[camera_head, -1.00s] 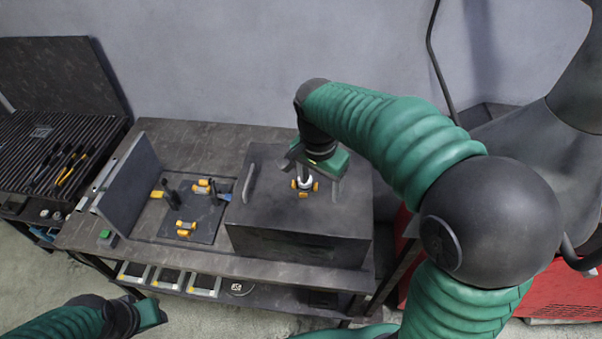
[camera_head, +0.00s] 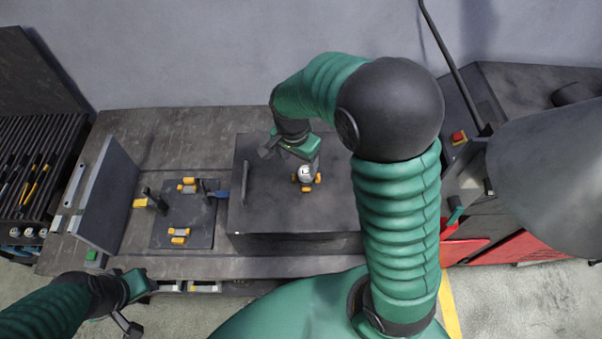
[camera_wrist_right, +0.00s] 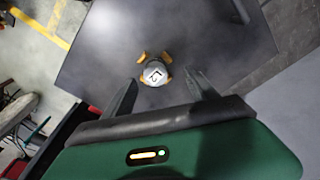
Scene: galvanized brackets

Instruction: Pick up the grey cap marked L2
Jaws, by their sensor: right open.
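The grey cap (camera_head: 306,173) is a light, round piece sitting among yellow-orange supports on top of a dark box. It also shows in the right wrist view (camera_wrist_right: 154,73), with a dark mark that looks like an L and a second character too small to read surely. My right gripper (camera_head: 287,157) is beside and behind the cap, apart from it. In the wrist view its two dark fingers (camera_wrist_right: 165,80) are spread wide and empty, with the cap beyond the tips. My left gripper (camera_head: 133,303) is at the lower left, away from the table; its fingers are unclear.
The dark box (camera_head: 263,215) has a handle at its left. Left of it, a dark plate (camera_head: 205,233) carries yellow-grey pieces and dark upright parts. An upright panel (camera_head: 106,205) stands farther left. A rack with tools (camera_head: 30,180) is at the far left.

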